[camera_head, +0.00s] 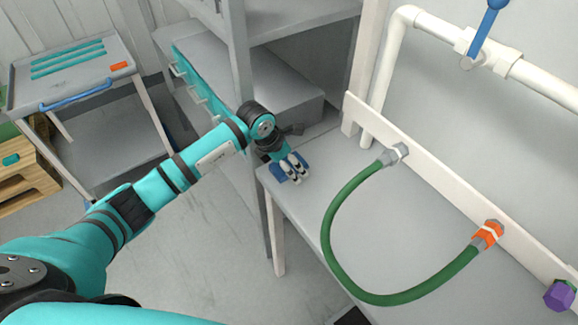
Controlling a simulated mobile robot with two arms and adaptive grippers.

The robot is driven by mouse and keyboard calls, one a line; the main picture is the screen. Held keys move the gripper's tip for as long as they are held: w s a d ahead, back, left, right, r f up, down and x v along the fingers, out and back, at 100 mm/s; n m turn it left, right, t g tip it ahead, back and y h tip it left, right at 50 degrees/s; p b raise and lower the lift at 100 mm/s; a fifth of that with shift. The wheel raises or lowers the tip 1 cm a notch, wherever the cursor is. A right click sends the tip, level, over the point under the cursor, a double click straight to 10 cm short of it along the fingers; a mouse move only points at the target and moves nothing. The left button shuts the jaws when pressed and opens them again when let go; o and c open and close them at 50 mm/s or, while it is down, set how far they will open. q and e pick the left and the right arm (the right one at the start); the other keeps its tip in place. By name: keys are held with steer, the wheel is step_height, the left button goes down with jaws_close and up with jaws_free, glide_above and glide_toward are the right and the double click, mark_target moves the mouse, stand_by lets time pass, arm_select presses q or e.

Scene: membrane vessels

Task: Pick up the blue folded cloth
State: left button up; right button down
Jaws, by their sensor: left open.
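The blue folded cloth (280,178) lies on the grey bench top, near its far left corner. My left gripper (293,176) is right at the cloth, with its pale fingertips over it, and hides part of it. The fingers look spread apart. I cannot tell whether they touch the cloth. My right gripper is not in view.
A green hose (345,268) loops over the grey bench (300,207) from a white board (440,182). A purple knob (559,295) is at the right edge. White pipes with a blue valve handle (485,32) run above. A grey cart (75,70) stands left.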

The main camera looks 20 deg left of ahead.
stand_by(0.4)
arm_select(q)
steer(key=shift+s, duration=0.1)
steer(key=c, duration=0.9)
steer(key=shift+a, duration=0.1)
steer(key=c, duration=0.4)
steer(key=shift+o, duration=0.2)
steer(key=shift+f, duration=0.1)
steer(key=shift+r, duration=0.35)
step_height(320, 180, up, 3)
steer(key=shift+s+a+b, duration=0.1)
steer(key=shift+s+b, duration=0.05)
steer(key=shift+b, duration=0.6)
steer(key=s+r+b, duration=0.2)
steer(key=s+b, duration=0.1)
steer(key=s, duration=1.2)
steer(key=shift+s+b, duration=0.3)
steer(key=shift+b, duration=0.1)
